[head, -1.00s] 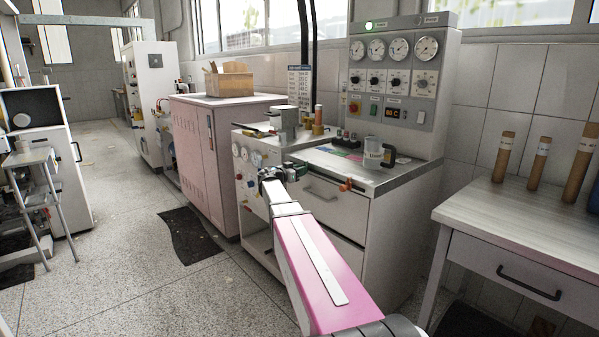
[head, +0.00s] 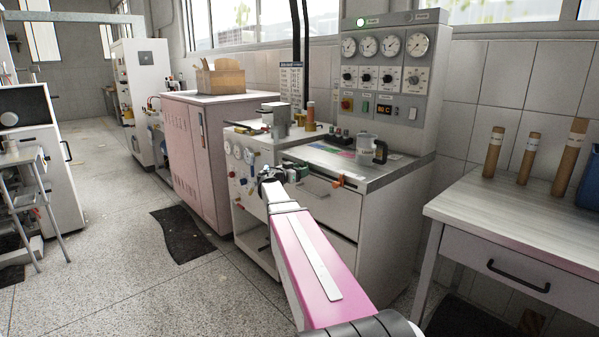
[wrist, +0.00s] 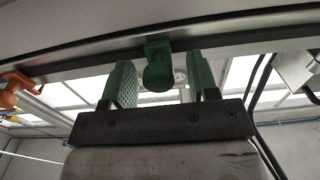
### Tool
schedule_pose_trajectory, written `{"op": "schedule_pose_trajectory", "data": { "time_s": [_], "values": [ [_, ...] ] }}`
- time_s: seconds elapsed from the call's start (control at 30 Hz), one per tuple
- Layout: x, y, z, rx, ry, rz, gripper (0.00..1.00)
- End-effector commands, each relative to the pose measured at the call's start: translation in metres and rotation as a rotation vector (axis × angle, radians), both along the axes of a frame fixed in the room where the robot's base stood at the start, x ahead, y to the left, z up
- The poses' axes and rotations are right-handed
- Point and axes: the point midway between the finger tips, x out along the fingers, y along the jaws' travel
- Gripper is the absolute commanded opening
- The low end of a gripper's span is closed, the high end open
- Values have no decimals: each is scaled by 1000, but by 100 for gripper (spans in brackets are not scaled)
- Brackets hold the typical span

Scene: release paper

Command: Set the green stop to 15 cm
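The green stop (wrist: 158,65) hangs on a rail along the front edge of the bench top. In the wrist view it sits between the two green fingers of my gripper (wrist: 162,85), nearer the left finger. A gap shows on each side, so the gripper is open around it and not clamped. In the head view my gripper (head: 284,176) is at the bench's front edge, and the stop there is too small and partly hidden to make out clearly. No scale reading is legible.
An orange stop (head: 338,181) is on the same edge, to the right; it also shows in the wrist view (wrist: 15,86). A mug (head: 369,148) stands on the bench top. A side table (head: 520,215) with brown rolls is at the right. Open floor lies to the left.

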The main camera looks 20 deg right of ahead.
Motion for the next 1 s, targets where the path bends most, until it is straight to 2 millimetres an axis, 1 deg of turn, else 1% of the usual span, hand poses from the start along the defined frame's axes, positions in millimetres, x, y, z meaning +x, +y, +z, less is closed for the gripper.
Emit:
{"op": "schedule_pose_trajectory", "data": {
  "time_s": [0.13, 0.27, 0.5, 0.6, 0.7, 0.8, 1.0],
  "values": [
    [-1, 4, 0, 0, 0, 1, 54],
    [-7, 17, 0, 0, 0, 2, 54],
    [-23, 60, 0, 0, 0, 3, 54],
    [-29, 76, 0, 0, 0, 2, 54],
    [-33, 88, 0, 0, 0, 1, 54],
    [-35, 97, 0, 0, 0, 1, 54],
    [-37, 102, 0, 0, 0, 0, 54]
  ]
}}
